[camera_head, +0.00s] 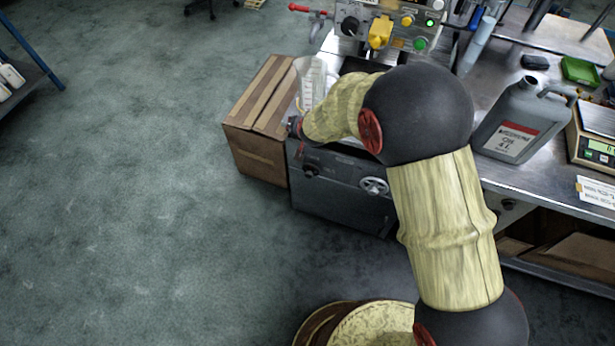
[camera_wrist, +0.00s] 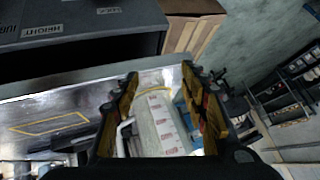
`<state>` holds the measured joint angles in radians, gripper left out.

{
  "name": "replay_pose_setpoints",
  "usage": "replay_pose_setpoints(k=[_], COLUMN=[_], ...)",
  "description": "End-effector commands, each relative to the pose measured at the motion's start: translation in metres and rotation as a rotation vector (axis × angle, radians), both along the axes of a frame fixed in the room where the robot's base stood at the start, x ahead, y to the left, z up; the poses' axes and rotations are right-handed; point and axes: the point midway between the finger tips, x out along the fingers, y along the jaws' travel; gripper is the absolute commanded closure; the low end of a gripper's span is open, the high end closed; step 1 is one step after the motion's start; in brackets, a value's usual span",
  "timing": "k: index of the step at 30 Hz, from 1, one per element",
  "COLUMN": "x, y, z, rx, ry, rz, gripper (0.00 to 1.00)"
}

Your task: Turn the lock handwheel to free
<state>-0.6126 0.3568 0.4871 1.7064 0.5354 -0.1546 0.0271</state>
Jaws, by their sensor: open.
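Two round controls sit on the front of the grey machine base in the head view: a small dark knob with red (camera_head: 311,171) at left and a silver spoked handwheel (camera_head: 374,185) at right. In the wrist view, a LOCK label (camera_wrist: 108,10) is on the dark housing (camera_wrist: 90,32) on the cardboard-box side, and a HEIGHT label (camera_wrist: 42,31) is farther left. No handwheel shows there. My gripper (camera_wrist: 160,74) is open, fingers apart, over the metal surface.
A clear measuring jug (camera_head: 313,80) stands on the machine; it appears between and below my fingers in the wrist view (camera_wrist: 162,125). A cardboard box (camera_head: 258,120) stands left of the base. A grey oil canister (camera_head: 520,120) and scale (camera_head: 597,140) are on the bench.

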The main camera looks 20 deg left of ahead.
Motion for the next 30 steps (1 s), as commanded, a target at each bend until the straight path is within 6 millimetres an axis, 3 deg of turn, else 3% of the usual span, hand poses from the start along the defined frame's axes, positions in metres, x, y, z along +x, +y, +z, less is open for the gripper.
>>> replay_pose_setpoints(k=[1,8,12,15,21,30], x=[-0.005,-0.021,-0.03,-0.039,-0.065,-0.095], y=[0.016,0.063,0.069,0.06,0.022,-0.018], z=[-0.032,-0.154,-0.217,-0.251,-0.282,-0.277], rx=[-0.007,-0.031,-0.045,-0.058,-0.09,-0.119], ry=[0.001,-0.089,-0.221,-0.351,-0.623,-0.871], rz=[-0.002,-0.06,-0.135,-0.202,-0.32,-0.411], gripper=[0.56,0.56,0.56,0.56,0.56,0.56])
